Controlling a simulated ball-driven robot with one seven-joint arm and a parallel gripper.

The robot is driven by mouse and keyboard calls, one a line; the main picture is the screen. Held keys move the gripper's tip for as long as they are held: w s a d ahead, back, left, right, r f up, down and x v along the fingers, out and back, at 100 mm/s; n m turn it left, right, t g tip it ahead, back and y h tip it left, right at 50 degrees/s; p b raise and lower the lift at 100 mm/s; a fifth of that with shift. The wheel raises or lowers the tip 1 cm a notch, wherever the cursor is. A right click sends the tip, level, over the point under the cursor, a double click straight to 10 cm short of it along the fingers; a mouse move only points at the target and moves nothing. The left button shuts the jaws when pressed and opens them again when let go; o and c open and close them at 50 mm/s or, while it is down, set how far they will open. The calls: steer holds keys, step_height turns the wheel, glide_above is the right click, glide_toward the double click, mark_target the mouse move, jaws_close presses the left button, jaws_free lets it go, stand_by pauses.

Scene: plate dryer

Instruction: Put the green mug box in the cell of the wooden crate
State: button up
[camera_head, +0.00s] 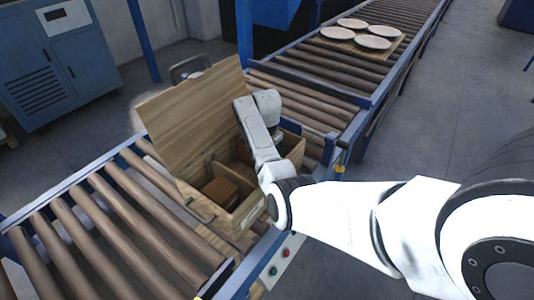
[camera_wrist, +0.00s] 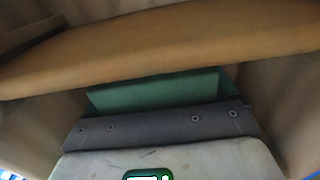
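The wooden crate (camera_head: 243,220) stands on the roller conveyor with its lid (camera_head: 190,112) raised. Dividers split its inside into cells. My arm reaches down into its right part, and the gripper end is hidden there in the head view. In the wrist view, the green mug box (camera_wrist: 155,90) shows as a green strip just beyond my gripper (camera_wrist: 160,125), between wooden walls. A wooden edge (camera_wrist: 170,50) crosses in front of it. The fingertips are hidden, so I cannot tell whether they grip the box. The box is not visible in the head view.
A brown box (camera_head: 220,190) sits in a nearer left cell of the crate. The raised lid stands to the left of my arm. Several plates (camera_head: 352,23) lie on a board farther along the conveyor (camera_head: 120,205). A blue-grey cabinet (camera_head: 50,60) stands at the back left.

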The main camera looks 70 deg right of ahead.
steer(key=shift+o, duration=1.1)
step_height(320, 180, up, 11)
steer(key=shift+f+b, duration=0.1)
steer(key=shift+b, duration=0.2)
